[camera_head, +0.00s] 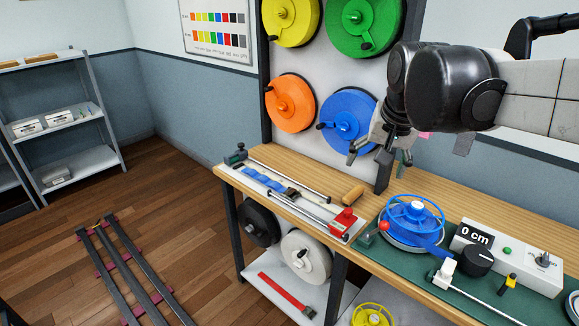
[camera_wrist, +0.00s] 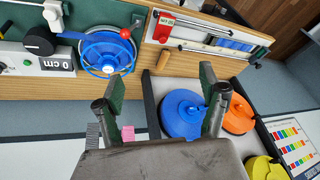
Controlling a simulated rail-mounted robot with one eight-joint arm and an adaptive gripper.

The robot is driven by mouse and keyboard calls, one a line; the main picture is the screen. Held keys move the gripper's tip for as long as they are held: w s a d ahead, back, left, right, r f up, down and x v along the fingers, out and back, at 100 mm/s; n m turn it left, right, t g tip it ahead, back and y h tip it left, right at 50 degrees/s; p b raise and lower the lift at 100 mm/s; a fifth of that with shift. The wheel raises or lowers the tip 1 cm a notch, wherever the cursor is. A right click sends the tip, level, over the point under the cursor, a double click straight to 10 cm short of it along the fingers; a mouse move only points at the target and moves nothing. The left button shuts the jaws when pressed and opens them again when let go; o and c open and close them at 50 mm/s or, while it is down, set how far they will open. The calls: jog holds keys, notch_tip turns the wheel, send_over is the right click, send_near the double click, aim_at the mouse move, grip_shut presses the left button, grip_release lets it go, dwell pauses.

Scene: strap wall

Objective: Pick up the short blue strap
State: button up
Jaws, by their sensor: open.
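A short blue strap (camera_head: 262,180) lies flat along a white fixture (camera_head: 322,222) with metal rods on the wooden bench, a dark buckle-like piece near its right end. In the wrist view the blue strap (camera_wrist: 234,45) shows at the upper right, partly behind the rods. My gripper (camera_head: 370,154) is above the back of the bench, to the right of the strap and apart from it. In the wrist view its fingers (camera_wrist: 163,80) are spread with nothing between them.
A blue wheel (camera_head: 412,215) with blue strap stands on a green mat, beside a box reading 0 cm (camera_head: 475,240). Large spools, including a blue one (camera_head: 347,115), hang on the back panel.

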jog(key=w+a+m+g+p, duration=0.1)
jog(key=w+a, duration=0.4)
jog(key=w, duration=0.7)
jog(key=m+g+p, duration=0.3)
jog(key=m+g, duration=0.1)
send_over(292, 189)
jog(key=f, duration=2.5)
jog(key=shift+w+a+f, duration=0.15)
jog(key=shift+a+f, duration=0.05)
jog(key=shift+f, duration=0.2)
jog(key=shift+d+f+p, duration=0.15)
jog(key=shift+f+p, duration=0.25)
jog(key=shift+f, duration=0.9)
jog(key=shift+d+f+p, duration=0.1)
jog(key=shift+f+p, duration=0.25)
jog(key=shift+f, duration=0.95)
jog(key=shift+c, duration=0.5)
jog(key=c, duration=1.4)
jog(key=shift+r, duration=0.1)
